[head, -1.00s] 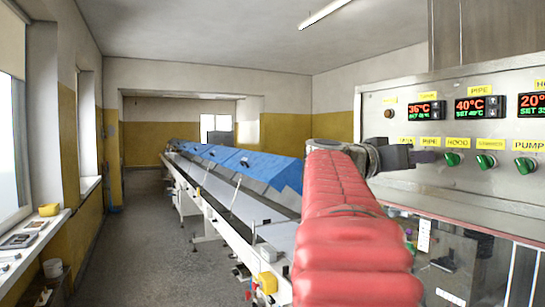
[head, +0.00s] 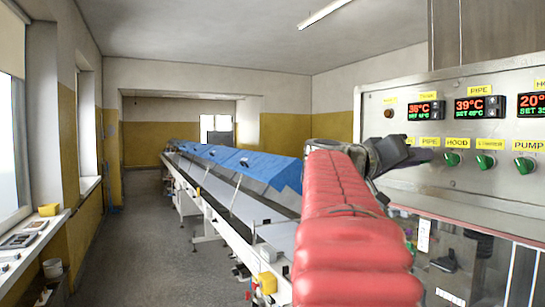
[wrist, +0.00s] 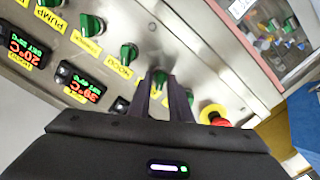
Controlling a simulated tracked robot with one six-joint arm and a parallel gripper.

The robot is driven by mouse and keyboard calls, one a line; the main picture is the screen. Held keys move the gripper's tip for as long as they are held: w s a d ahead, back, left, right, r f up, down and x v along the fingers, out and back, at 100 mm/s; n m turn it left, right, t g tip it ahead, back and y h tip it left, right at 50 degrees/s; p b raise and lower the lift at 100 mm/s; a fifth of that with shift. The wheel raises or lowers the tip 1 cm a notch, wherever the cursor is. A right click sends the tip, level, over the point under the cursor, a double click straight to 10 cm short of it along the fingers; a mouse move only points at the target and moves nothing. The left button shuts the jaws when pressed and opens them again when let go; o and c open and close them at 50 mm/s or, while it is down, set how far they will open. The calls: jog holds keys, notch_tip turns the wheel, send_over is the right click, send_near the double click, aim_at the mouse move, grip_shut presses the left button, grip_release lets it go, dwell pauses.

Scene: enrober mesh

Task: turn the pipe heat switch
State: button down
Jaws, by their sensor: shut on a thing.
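The pipe heat switch (wrist: 160,76) is a green knob on the steel control panel (head: 470,186), in line with the other green knobs. In the wrist view my gripper (wrist: 164,90) is shut on it, with dark fingers hiding most of it. In the head view my gripper (head: 424,156) reaches the panel from the left, visibly rolled, and hides the switch below the lower PIPE label (head: 430,142). The switch's pointing direction cannot be made out. The PIPE display (head: 479,106) reads 39°C in red over a green set value.
The hood knob (head: 452,160) is close on the right of my gripper. The pump knob (head: 525,165) is further right. A red emergency stop button (wrist: 214,115) on yellow is close beside my fingers. A conveyor (head: 225,195) with blue covers stretches away behind my arm.

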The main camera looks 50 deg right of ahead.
jog(key=c, duration=1.8)
grip_release()
jog(key=shift+c, duration=0.2)
jog(key=shift+a, duration=0.1)
jog(key=v, duration=1.3)
jog(key=shift+w+a, duration=0.15)
jog(key=shift+a, duration=0.1)
jog(key=shift+f, duration=0.1)
